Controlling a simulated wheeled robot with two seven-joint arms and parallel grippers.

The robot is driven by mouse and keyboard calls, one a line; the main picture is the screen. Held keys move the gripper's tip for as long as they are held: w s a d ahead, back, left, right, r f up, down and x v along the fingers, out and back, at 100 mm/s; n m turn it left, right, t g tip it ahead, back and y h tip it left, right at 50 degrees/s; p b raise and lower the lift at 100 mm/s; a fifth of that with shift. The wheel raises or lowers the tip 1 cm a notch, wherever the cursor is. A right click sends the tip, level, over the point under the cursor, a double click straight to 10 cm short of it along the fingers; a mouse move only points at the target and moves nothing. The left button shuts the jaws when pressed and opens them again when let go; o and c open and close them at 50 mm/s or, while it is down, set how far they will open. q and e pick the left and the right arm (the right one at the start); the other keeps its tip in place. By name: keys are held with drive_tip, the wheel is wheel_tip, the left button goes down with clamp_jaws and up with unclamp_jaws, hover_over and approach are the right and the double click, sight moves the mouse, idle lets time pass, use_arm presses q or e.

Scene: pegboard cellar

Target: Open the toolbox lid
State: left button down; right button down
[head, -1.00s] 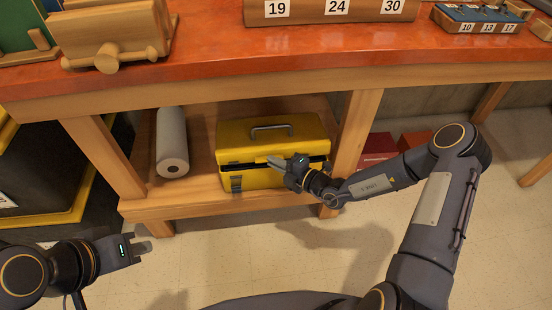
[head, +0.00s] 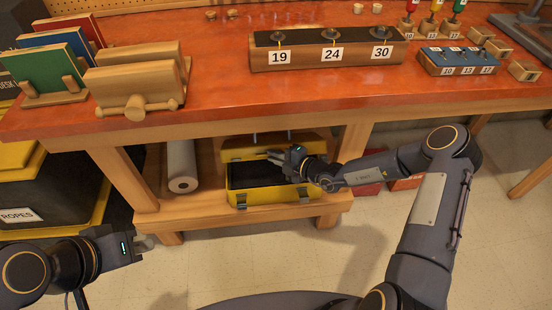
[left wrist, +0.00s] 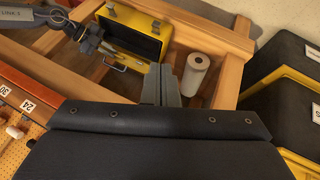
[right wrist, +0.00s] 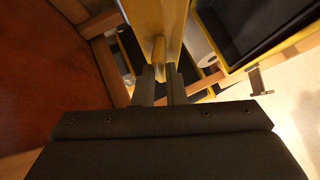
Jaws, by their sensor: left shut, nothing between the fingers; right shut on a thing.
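The yellow toolbox (head: 270,197) sits on the low shelf under the bench, its dark interior showing. Its lid (head: 238,153) is raised and leans back under the bench edge. My right gripper (head: 276,157) is at the lid in the head view. In the right wrist view its fingers (right wrist: 160,80) are shut on a yellow part of the lid (right wrist: 157,22), with the open box to the right. My left gripper (head: 147,242) is shut and empty, low on the left, apart from the toolbox; its fingers (left wrist: 168,80) also show in the left wrist view.
A white paper roll (head: 181,168) lies on the shelf left of the toolbox. The orange bench top (head: 220,100) overhangs the lid closely. A shelf post (head: 352,145) stands to the right, and a black bin labelled ROPES (head: 50,190) to the left. The floor in front is clear.

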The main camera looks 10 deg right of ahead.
idle(0.4)
use_arm(q)
drive_tip(key=w+d+f+m+g+y, duration=0.1)
drive_tip(key=w+d+f+m+y, duration=0.15)
drive_tip(key=w+m, duration=0.7)
drive_tip(key=w+d+f+m+y, duration=0.15)
drive_tip(key=w+f+m, duration=0.25)
drive_tip(key=w+m, duration=0.55)
drive_tip(key=w+d+f+m+t, duration=0.1)
drive_tip(key=w+d+f+m, duration=0.3)
drive_tip(key=d+f+m, duration=0.4)
drive_tip(key=w+d+f+m+t, duration=0.1)
drive_tip(key=w+d+f+m, duration=0.4)
drive_tip(key=d+m, duration=0.55)
drive_tip(key=w+f, duration=0.5)
drive_tip(key=w, duration=0.2)
drive_tip(key=shift+a+f, duration=0.2)
drive_tip(key=shift+f, duration=0.1)
